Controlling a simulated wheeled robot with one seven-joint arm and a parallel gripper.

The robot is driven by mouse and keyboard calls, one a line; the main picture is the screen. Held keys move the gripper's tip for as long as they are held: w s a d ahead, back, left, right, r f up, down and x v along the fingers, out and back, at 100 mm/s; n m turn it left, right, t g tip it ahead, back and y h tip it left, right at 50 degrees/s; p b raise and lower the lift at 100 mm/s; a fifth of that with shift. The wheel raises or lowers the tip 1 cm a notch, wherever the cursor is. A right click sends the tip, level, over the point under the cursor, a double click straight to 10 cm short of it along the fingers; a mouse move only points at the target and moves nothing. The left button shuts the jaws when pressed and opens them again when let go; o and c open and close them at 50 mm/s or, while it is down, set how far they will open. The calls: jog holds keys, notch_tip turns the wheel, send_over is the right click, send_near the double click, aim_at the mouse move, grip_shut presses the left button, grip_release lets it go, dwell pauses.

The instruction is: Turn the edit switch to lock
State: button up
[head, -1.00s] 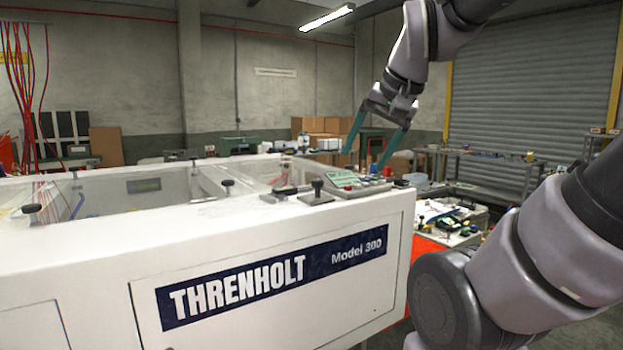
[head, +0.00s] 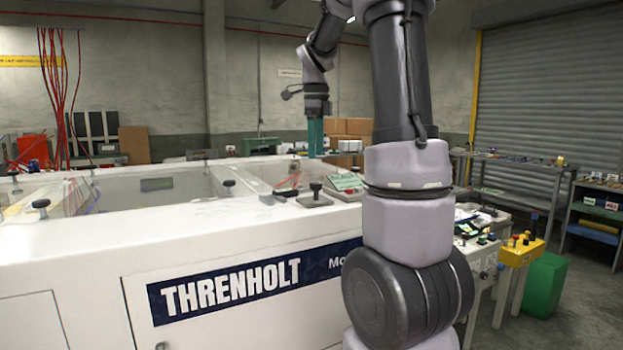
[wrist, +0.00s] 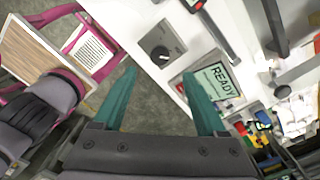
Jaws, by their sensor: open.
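A panel with a green READY display (wrist: 215,85) lies right of the switch. A black bar handle (wrist: 208,22) is close by. The white THRENHOLT machine (head: 200,240) fills the front left. A magenta-framed chair or stand (wrist: 92,50) is on the floor.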

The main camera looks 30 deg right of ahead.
aim_at(316, 183)
notch_tip(316, 183, down, 9)
jog(key=shift+r, duration=0.2)
grip_shut()
